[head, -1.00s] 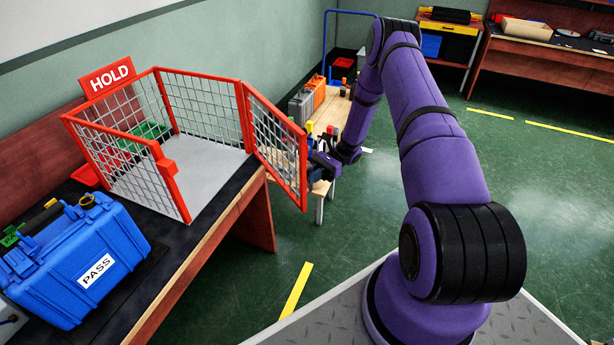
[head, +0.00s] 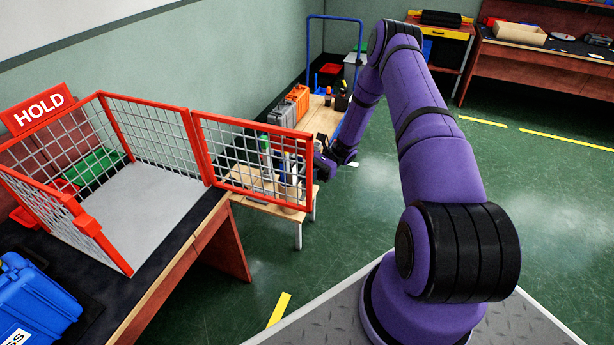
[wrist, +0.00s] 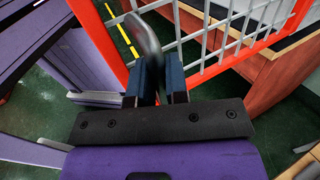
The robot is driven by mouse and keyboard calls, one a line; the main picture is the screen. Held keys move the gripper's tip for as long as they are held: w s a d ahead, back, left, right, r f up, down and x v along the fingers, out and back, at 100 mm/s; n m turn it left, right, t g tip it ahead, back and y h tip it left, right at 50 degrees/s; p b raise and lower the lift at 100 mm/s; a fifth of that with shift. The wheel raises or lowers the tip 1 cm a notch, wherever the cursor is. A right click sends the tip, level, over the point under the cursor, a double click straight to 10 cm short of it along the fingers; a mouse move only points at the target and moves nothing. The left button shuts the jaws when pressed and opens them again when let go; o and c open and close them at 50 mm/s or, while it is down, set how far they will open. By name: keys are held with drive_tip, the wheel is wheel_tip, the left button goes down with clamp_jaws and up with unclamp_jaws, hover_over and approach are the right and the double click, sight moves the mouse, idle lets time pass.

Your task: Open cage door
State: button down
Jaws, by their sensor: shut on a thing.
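The cage (head: 130,270) has red frames and grey mesh and stands on the dark workbench at the left, under a red HOLD sign (head: 38,110). Its mesh door (head: 255,175) is swung wide open on its hinge side and juts out past the bench edge over the floor. My gripper (head: 322,160) is at the door's free edge, partly hidden behind it in the head view. In the wrist view my gripper (wrist: 158,82) is shut on the grey curved door handle (wrist: 145,40), beside the red door frame.
A blue case (head: 35,305) sits on the bench at the lower left. A blue-framed cart (head: 309,45) stands by the wall. Green floor on the right is open.

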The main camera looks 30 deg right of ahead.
drive_tip(key=shift+w, duration=0.15)
drive_tip(key=c, duration=1.1)
unclamp_jaws()
drive_tip(key=shift+c, duration=0.2)
drive_tip(key=w+d, duration=0.2)
drive_tip(key=d, duration=0.8)
drive_tip(key=shift+d, duration=0.35)
drive_tip(key=shift+r, duration=0.1)
